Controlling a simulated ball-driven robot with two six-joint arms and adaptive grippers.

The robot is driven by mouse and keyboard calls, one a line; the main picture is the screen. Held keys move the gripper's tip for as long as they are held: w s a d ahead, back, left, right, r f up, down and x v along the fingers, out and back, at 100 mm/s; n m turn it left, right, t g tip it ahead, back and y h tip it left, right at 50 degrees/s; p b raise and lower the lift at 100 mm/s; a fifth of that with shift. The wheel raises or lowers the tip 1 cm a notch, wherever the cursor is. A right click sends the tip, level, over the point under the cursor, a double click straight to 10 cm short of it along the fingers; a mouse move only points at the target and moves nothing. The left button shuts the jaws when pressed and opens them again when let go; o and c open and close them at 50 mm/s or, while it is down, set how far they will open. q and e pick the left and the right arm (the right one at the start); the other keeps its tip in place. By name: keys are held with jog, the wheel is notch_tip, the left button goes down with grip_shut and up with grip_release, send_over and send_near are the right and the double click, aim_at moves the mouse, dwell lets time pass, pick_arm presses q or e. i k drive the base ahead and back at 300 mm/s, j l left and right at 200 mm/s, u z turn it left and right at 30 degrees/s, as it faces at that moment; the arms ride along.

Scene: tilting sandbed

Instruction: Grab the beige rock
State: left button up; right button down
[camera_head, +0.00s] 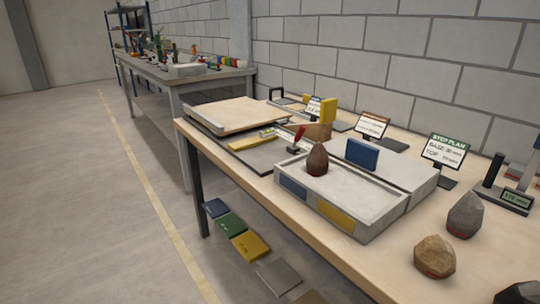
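A beige, tan-coloured rock (434,257) sits on the front right part of the wooden table (290,235). It has a reddish mark low on its front. A grey rock (465,215) stands just behind it and to the right, apart from it. A dark rock (520,293) is partly cut off at the bottom right edge. A brown rock (317,160) stands upright on the light grey tray (380,222). Neither of my grippers shows in this view.
A blue block (362,154) stands on the tray. A STEP PLAN sign (445,152) and a device with a small display (516,199) stand behind the rocks. A sandy board (232,114) lies at the table's far left end.

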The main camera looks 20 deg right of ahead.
aim_at(434, 255)
jog(key=z, duration=1.65)
jog(key=j+z, duration=0.1)
jog(key=j, duration=0.85)
jog(key=k, duration=0.05)
